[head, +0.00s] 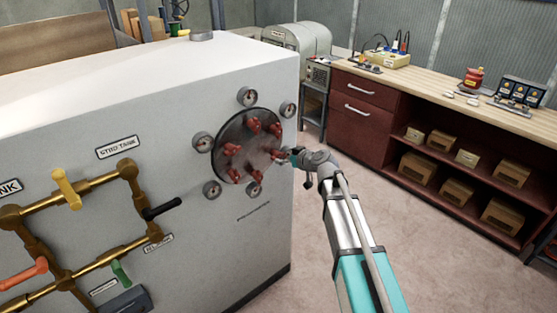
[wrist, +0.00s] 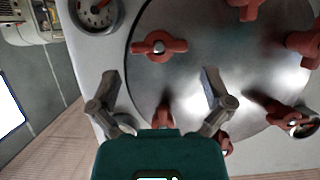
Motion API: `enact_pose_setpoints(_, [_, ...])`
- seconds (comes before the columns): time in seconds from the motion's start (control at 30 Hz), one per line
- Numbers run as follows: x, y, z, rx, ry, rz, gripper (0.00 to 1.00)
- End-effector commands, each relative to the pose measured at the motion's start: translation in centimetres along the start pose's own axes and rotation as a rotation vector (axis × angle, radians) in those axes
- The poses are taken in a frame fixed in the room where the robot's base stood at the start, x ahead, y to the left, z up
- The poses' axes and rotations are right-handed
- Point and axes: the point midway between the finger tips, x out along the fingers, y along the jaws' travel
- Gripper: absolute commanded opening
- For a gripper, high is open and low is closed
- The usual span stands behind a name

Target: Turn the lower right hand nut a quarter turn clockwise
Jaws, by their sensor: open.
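A round dark metal plate (head: 240,133) on the side of the white cabinet carries several red wing nuts in a ring. My gripper (head: 287,154) is at the lower right nut (head: 275,153), at the plate's right side. In the wrist view, that nut (wrist: 163,111) shows between my open fingers (wrist: 160,82), with its lower part hidden by the gripper body. I cannot tell whether a finger touches it. The upper right nut (wrist: 158,47) lies beyond the fingertips, its wings roughly level in the wrist view.
Several round gauges surround the plate; one gauge (wrist: 95,12) is near the upper right nut. Brass pipes with a yellow handle (head: 66,189) are at left. A workbench (head: 440,92) with drawers stands behind at right. Floor between is clear.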

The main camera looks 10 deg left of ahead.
Motion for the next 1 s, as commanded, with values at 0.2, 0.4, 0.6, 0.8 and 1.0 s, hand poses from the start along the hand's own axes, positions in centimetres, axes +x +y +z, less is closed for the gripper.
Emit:
enact_pose_setpoints(0.2, [3.3,0.1,0.1,-0.001,0.0,0.0,1.0])
enact_pose_setpoints(0.4, [4.6,0.1,0.1,0.0,0.0,0.0,1.0])
enact_pose_setpoints(0.6, [4.9,0.1,0.0,0.0,0.0,0.001,1.0])
enact_pose_setpoints(0.8, [4.9,0.0,0.0,0.0,0.0,0.001,1.0])
enact_pose_setpoints(1.0, [4.9,0.0,0.0,0.0,0.0,0.001,0.65])
